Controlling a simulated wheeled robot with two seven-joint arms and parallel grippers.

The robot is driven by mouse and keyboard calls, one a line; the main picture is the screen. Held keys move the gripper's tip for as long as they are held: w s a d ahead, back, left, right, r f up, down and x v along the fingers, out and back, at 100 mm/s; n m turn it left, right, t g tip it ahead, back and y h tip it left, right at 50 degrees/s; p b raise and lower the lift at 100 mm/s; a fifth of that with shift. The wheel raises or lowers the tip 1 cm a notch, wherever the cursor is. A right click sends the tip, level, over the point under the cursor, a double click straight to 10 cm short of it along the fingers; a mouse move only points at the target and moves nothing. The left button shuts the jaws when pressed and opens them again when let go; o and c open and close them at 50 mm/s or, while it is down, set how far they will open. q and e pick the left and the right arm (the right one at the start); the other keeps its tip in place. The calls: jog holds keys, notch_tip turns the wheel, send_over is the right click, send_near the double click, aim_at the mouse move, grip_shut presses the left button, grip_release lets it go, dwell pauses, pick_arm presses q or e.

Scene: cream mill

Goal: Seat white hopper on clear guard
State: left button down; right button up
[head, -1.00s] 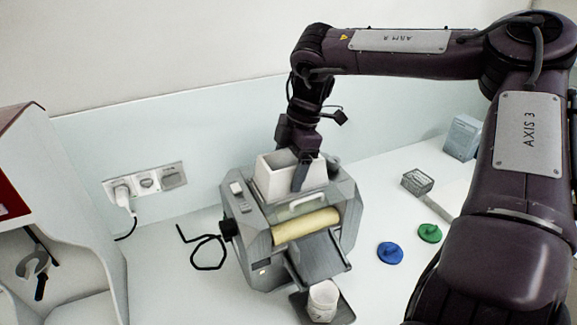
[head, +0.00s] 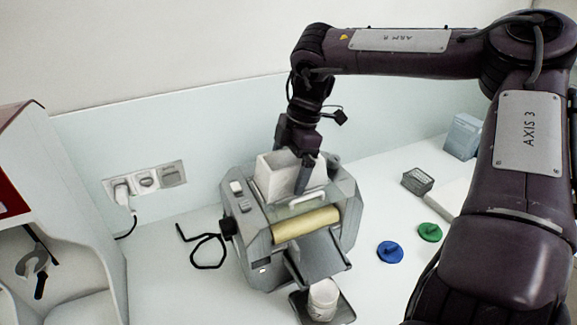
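The white hopper (head: 277,182) is an open-topped box standing upright on top of the grey mill (head: 345,207). The clear guard (head: 303,203) shows at the hopper's front foot, above the cream roller. The hopper looks level and down on the guard area, but its underside is hidden. My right gripper (head: 303,172) points down at the hopper's right part. One dark finger stands in front of the hopper's front wall, and the other is hidden behind or inside it. The fingers look spread around the wall. My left gripper is out of view.
A cable lies left of the mill.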

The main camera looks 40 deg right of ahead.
jog(key=b+v, duration=0.2)
jog(key=v, duration=0.5)
jog(key=shift+d+r, duration=0.15)
jog(key=shift+r, duration=0.25)
dwell(0.4)
